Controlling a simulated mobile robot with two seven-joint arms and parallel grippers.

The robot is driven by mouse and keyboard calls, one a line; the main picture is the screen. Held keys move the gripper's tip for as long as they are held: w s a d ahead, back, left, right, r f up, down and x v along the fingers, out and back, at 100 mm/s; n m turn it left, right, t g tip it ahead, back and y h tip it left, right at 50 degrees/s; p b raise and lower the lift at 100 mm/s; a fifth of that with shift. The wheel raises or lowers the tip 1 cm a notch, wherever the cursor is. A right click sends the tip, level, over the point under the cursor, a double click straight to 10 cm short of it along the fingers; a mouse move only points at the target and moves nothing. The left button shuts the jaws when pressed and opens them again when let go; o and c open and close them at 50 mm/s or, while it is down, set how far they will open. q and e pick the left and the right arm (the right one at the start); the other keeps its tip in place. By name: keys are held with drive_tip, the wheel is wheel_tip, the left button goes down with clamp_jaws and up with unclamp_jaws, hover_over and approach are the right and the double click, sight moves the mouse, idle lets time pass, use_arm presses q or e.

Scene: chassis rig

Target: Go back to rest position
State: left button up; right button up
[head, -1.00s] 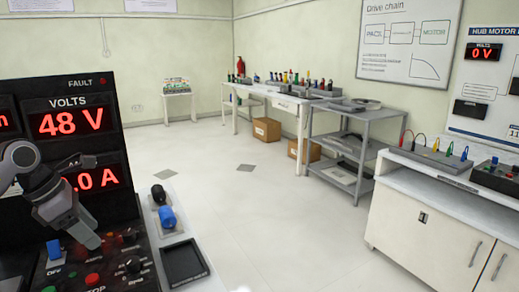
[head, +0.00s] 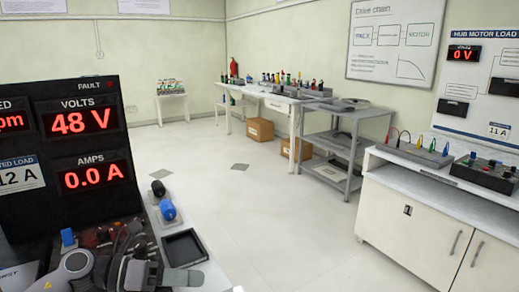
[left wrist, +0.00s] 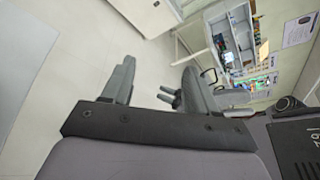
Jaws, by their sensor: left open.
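My left gripper (head: 170,274) is at the bottom left of the head view, low in front of the black control panel (head: 105,150). Its fingers point to the right, just below a small black tray (head: 185,247). In the left wrist view the gripper (left wrist: 158,88) shows its two fingers spread apart, with pale floor between them and no object held. The arm hides part of the panel's lower controls. My right gripper is not in view.
The panel reads 48 V and 0.0 A. A black knob (head: 158,188) and a blue one (head: 167,210) stand on the white bench beside it. A grey cart (head: 335,140) and white cabinet (head: 415,215) are at the right.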

use_arm(q)
drive_tip(key=s+a+f+m+t+y+p, duration=0.1)
drive_tip(key=s+f+m+y, duration=0.3)
drive_tip(key=m, duration=0.6)
drive_tip(key=s+a+f+m+t+y, duration=0.3)
drive_tip(key=s+f+m+y, duration=0.1)
drive_tip(key=s+f+m, duration=0.5)
drive_tip(key=s+a+f+m+t+y+p, duration=0.1)
drive_tip(key=s+a+f+m+t+y, duration=0.1)
drive_tip(key=s+f+m, duration=0.5)
drive_tip(key=f+m+t+y, duration=0.1)
drive_tip(key=f+m+y, duration=0.1)
drive_tip(key=m, duration=0.4)
drive_tip(key=shift+s+p, duration=0.25)
drive_tip(key=shift+p, duration=0.1)
drive_tip(key=shift+a+r+y, duration=0.1)
drive_tip(key=shift+y, duration=0.2)
